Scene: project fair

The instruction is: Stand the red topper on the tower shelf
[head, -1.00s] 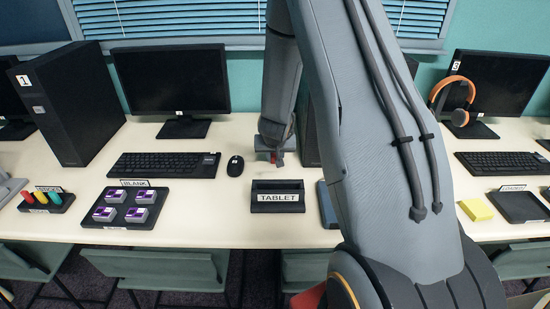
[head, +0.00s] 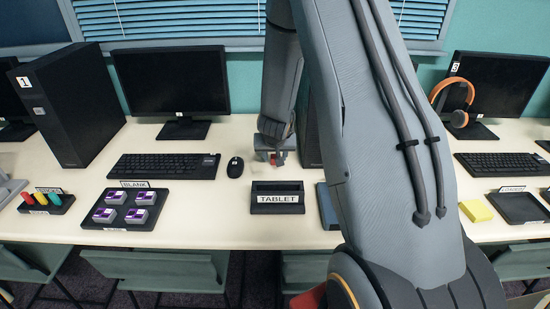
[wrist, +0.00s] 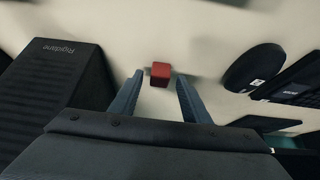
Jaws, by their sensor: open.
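The red topper (wrist: 160,74) is a small red block over the pale desk in the wrist view, centred between my fingertips. A little red also shows at my gripper in the head view (head: 281,158). My gripper (wrist: 159,84) is open, one finger on each side of the topper, with visible gaps. I cannot tell how far the fingertips reach down around it. A black tower (wrist: 55,90) stands left in the wrist view; in the head view my arm mostly hides it (head: 309,145). I cannot make out a shelf on it.
A mouse (head: 235,167) and keyboard (head: 164,166) lie left of my gripper. A TABLET holder (head: 277,206) is in front of it. A tray of purple-topped blocks (head: 143,194), tower 1 (head: 68,105) and a monitor (head: 178,82) are farther left. A yellow pad (head: 476,210) is right.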

